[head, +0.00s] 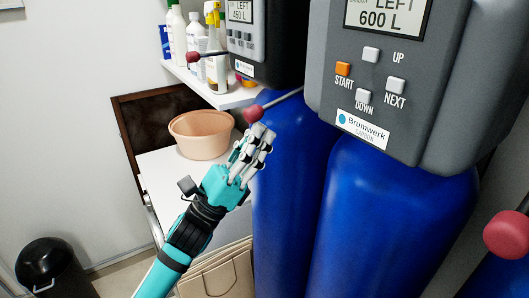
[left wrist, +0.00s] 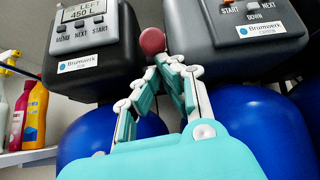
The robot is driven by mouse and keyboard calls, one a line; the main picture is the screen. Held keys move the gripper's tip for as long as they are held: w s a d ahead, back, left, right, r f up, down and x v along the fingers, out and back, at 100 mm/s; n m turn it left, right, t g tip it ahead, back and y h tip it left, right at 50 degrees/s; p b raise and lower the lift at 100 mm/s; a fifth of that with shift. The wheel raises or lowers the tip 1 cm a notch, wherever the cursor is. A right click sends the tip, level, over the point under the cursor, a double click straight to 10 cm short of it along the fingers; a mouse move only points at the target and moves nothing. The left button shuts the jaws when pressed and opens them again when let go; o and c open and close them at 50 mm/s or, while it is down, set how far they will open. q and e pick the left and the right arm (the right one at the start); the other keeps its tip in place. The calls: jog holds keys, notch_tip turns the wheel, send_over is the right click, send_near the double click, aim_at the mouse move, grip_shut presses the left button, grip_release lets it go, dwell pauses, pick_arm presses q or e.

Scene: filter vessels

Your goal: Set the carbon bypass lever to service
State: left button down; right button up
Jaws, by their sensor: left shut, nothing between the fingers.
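The carbon control head (head: 440,90) is a dark grey box with a "Brumwerk CARBON" label on a blue vessel (head: 385,220). A lever with a red ball knob (head: 252,114) sticks out from its left side on a thin rod. My left gripper (head: 262,132) is shut and empty, with its fingertips just below and beside the knob. In the left wrist view the red knob (left wrist: 152,40) shows just beyond the closed fingertips (left wrist: 168,62). I cannot tell whether they touch. My right gripper is not in view.
A second control head (head: 262,40) has its own red-knobbed lever (head: 192,57). Another red knob (head: 507,235) is at the right edge. A peach tub (head: 201,135) stands on a white surface (head: 165,170). A shelf (head: 240,97) holds bottles. A black bin (head: 50,268) is at lower left.

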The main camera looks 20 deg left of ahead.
aim_at(249, 109)
pick_arm(q)
jog(key=r, duration=0.3)
jog(key=s+a+r, duration=0.1)
jog(key=r, duration=0.1)
jog(key=shift+r+p, duration=0.3)
jog(key=shift+p, duration=0.1)
jog(key=shift+d+r, duration=0.1)
jog(key=shift+r, duration=0.15)
jog(key=shift+d, duration=0.25)
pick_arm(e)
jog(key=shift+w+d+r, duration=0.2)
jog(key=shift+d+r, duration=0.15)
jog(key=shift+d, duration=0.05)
pick_arm(q)
jog(key=shift+w+a, duration=0.1)
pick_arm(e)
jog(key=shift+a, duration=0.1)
pick_arm(q)
jog(key=shift+a+f, duration=0.1)
jog(key=shift+f, duration=0.1)
jog(key=v, duration=1.2)
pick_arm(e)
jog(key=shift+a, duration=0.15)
pick_arm(q)
jog(key=shift+d, duration=0.3)
